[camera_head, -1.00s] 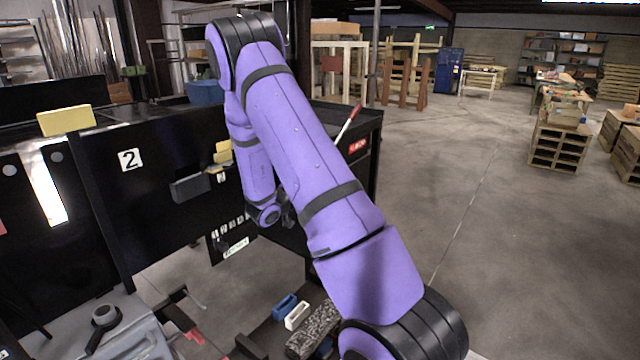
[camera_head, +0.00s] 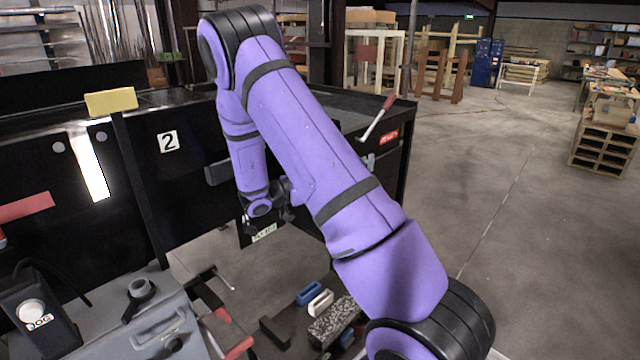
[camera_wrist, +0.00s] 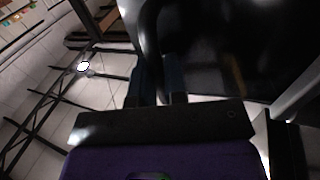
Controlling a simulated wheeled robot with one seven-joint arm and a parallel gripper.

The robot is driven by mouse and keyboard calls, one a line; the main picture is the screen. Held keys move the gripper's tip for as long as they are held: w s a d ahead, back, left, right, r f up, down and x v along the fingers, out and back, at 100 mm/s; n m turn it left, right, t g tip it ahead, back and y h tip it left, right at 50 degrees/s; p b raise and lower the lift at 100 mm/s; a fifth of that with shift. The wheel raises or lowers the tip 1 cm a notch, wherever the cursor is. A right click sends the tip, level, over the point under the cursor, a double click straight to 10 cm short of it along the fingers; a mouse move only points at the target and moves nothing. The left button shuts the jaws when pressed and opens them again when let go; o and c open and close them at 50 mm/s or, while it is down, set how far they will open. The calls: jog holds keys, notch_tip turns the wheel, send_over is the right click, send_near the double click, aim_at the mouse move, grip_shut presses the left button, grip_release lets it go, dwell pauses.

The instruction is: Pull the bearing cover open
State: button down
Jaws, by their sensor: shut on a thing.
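The likely bearing cover (camera_head: 263,235) is a small dark panel with a pale label, low on the black conveyor housing in the head view. My purple forearm and wrist hide most of it. My gripper (camera_head: 286,213) is at its upper right edge, small and partly hidden behind my arm. In the wrist view my gripper's fingers (camera_wrist: 158,92) are dark and close on something dark, apparently part of the cover. A large black surface (camera_wrist: 235,50) fills the upper right there. The exact contact is too dark to tell.
The black housing (camera_head: 185,190) with a "2" plate stands left. A red-handled lever (camera_head: 378,117) rises behind my arm. A grey control box (camera_head: 150,325) is at lower left. Open concrete floor (camera_head: 520,220) is at right.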

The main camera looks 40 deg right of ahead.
jog(key=shift+w, duration=0.1)
jog(key=c, duration=1.5)
grip_release()
jog(key=shift+o, duration=0.2)
jog(key=shift+a, duration=0.1)
jog(key=v, duration=1)
jog(key=shift+a, duration=0.3)
